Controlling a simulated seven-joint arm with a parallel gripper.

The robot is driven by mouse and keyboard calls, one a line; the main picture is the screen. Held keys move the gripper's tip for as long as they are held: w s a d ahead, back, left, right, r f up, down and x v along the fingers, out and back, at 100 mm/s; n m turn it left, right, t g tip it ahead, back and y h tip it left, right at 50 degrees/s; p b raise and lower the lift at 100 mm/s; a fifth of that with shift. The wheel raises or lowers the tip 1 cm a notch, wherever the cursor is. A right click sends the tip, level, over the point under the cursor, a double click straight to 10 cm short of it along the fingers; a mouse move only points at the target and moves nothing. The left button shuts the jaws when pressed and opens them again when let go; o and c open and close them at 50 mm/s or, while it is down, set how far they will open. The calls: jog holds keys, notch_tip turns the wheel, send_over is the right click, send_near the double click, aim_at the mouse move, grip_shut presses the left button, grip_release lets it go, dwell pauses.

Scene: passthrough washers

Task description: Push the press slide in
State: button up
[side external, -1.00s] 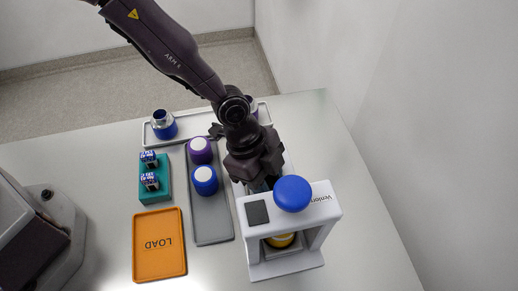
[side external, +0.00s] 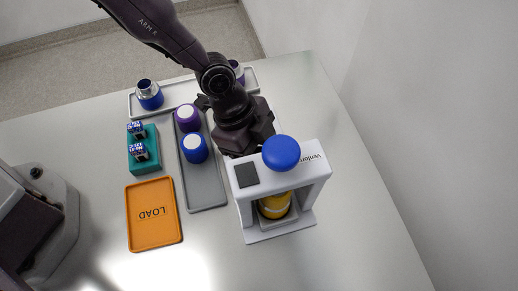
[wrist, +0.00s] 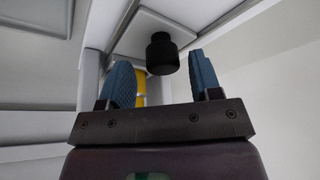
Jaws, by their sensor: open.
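The white press (side external: 308,170), with a blue knob (side external: 281,153) on top, stands at the right of the bench in the side external view. A yellow cylindrical part (side external: 275,206) sits inside its frame, on what looks like the slide (side external: 293,217) near the base. My gripper (side external: 247,138) is just behind the press, its fingertips hidden there. In the wrist view its two blue fingers (wrist: 160,62) are apart with nothing clamped. The black press plunger (wrist: 161,47) shows ahead between them. A strip of the yellow part (wrist: 140,88) shows beside the left finger. Contact with the slide cannot be seen.
Left of the press is a grey tray (side external: 205,190) with a purple and a blue white-topped jar. Beyond are a teal block (side external: 148,160) with small items, an orange LOAD tray (side external: 153,235) and a pale rear tray (side external: 190,95). Bench right of the press is clear.

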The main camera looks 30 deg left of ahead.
jog(key=v, duration=1.2)
jog(key=shift+d, duration=0.1)
jog(key=s+a+r+n+t+y, duration=0.1)
jog(key=s+a+r+n, duration=0.3)
jog(key=a, duration=0.5)
jog(key=s+a+r+n+t+y, duration=0.2)
jog(key=s+a+r+n, duration=0.3)
jog(key=a+r+n, duration=0.3)
jog(key=s+a+r+n+t+y, duration=0.1)
jog(key=s+a+r+n+t, duration=0.1)
jog(key=s+a+r+n, duration=0.3)
jog(key=a+r+n, duration=0.1)
jog(key=a+r, duration=0.2)
jog(key=a, duration=0.3)
jog(key=shift+a+t+y, duration=0.15)
jog(key=shift+t+y, duration=0.15)
jog(key=shift+r, duration=0.1)
dwell(1.2)
